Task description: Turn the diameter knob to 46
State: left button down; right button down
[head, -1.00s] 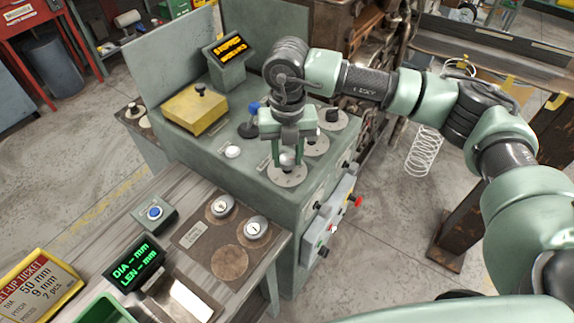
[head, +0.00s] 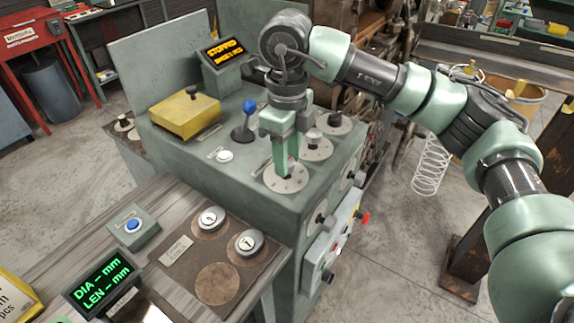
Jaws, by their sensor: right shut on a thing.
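Three round dials stand along the right part of the green machine top. My right gripper (head: 285,166) points straight down at the front dial (head: 299,184) and is shut on its knob, which the fingers hide. The scale marks are too small to read, and I cannot tell which dial is for diameter. The middle dial (head: 316,153) has a pale knob, and the back dial (head: 333,130) has a dark knob. My left gripper is not in view.
A blue-topped lever (head: 247,113) and a white button (head: 225,156) stand left of the gripper. A yellow box (head: 185,114) and an orange-lit display (head: 222,50) are behind. A bench holds a green-lit display (head: 103,280), a blue-button box (head: 134,227) and numbered discs (head: 210,219).

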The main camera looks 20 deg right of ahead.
jog(key=shift+w+n+b, duration=0.1)
jog(key=shift+n+b, duration=0.8)
jog(key=shift+n, duration=0.6)
jog(key=c, duration=1)
grip_release()
jog(key=shift+o, duration=0.2)
jog(key=shift+r, duration=0.1)
notch_tip(320, 180, up, 8)
jog(key=shift+f, duration=0.15)
